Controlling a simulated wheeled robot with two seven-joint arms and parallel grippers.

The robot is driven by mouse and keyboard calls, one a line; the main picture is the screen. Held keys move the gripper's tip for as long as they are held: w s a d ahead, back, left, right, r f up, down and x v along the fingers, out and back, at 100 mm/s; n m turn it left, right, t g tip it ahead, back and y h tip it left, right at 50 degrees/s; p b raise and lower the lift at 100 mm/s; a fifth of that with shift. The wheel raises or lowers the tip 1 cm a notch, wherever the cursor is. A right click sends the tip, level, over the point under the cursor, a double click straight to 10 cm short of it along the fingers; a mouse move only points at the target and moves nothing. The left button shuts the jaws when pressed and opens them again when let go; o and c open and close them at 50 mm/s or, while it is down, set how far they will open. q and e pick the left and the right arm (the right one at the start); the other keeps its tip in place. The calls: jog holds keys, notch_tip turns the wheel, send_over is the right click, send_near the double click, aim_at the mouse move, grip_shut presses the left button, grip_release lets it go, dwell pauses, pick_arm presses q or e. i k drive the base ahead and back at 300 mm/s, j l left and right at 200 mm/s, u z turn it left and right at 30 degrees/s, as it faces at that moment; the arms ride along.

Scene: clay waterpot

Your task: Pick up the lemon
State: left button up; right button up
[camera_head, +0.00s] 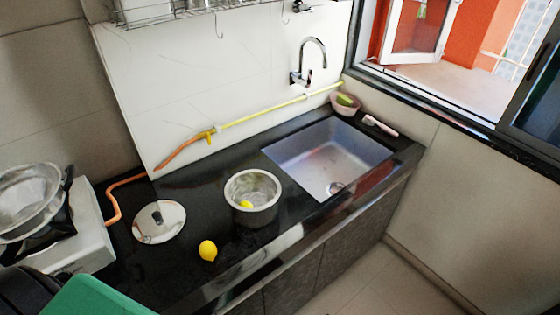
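A yellow lemon (207,250) lies on the black countertop near its front edge, in front of the steel pot. A steel pot (262,212) stands open just behind and to the right of it. A small yellow thing (246,204) shows inside the pot; I cannot tell whether it is another lemon or a reflection. Neither of my grippers is in view.
A pot lid (160,221) lies left of the pot. A stove (75,240) with a metal pan (28,192) stands at far left. A green shape (95,298) at the lower left is unclear. A sink (325,160) is at right. Counter around the lemon is clear.

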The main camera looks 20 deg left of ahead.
aim_at(208, 251)
jog(key=u, duration=1.45)
